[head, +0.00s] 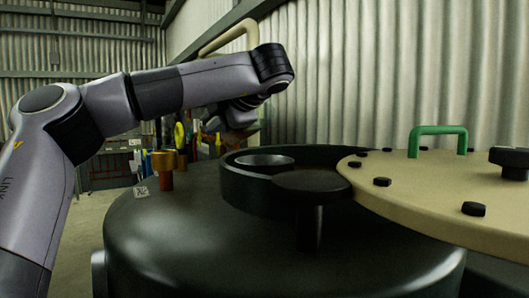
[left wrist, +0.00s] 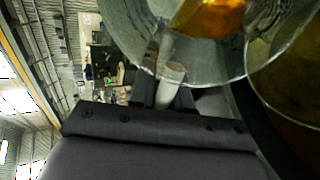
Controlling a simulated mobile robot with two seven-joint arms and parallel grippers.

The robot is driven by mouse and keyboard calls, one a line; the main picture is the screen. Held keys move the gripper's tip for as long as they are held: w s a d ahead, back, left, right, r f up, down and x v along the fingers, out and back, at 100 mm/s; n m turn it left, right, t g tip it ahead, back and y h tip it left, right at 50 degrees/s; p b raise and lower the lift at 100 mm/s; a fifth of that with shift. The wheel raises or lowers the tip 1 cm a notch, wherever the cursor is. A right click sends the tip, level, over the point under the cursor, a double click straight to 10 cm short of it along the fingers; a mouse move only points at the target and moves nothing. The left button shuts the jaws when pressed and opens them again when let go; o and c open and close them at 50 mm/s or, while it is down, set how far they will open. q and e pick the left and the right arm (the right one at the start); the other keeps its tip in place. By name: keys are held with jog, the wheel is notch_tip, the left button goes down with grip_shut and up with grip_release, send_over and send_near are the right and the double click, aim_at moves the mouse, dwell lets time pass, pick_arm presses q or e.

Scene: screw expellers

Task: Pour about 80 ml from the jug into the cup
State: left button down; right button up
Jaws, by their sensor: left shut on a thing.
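My left gripper (head: 240,112) is above the tank's far side in the head view, partly hidden by its own wrist. In the left wrist view its fingers (left wrist: 168,92) are shut on a pale, handle-like stub (left wrist: 175,72) at a clear, round vessel, which looks like the jug (left wrist: 190,45). An amber patch shows inside it near the top edge. A second rounded, dark amber surface (left wrist: 295,85) lies at the right edge; I cannot tell whether it is the cup. No cup can be made out for sure in the head view. My right gripper is not in view.
A dark tank (head: 200,230) fills the foreground, with a raised round opening (head: 245,190) and a dark disc on a post (head: 311,183). A beige lid (head: 430,205) with a green handle (head: 437,130) is swung right. A brass fitting (head: 163,165) stands at the left.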

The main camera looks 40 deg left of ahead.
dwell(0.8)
pick_arm(q)
jog(key=shift+r+p, duration=0.25)
jog(key=shift+p, duration=0.2)
jog(key=shift+a+r+h+p, duration=0.1)
jog(key=shift+r+h+p, duration=0.25)
jog(key=shift+h+p, duration=0.7)
jog(key=shift+f+h+p, duration=0.1)
jog(key=shift+h+p, duration=0.25)
jog(key=shift+p, duration=0.4)
jog(key=shift+f+h, duration=0.1)
jog(key=shift+h, duration=0.2)
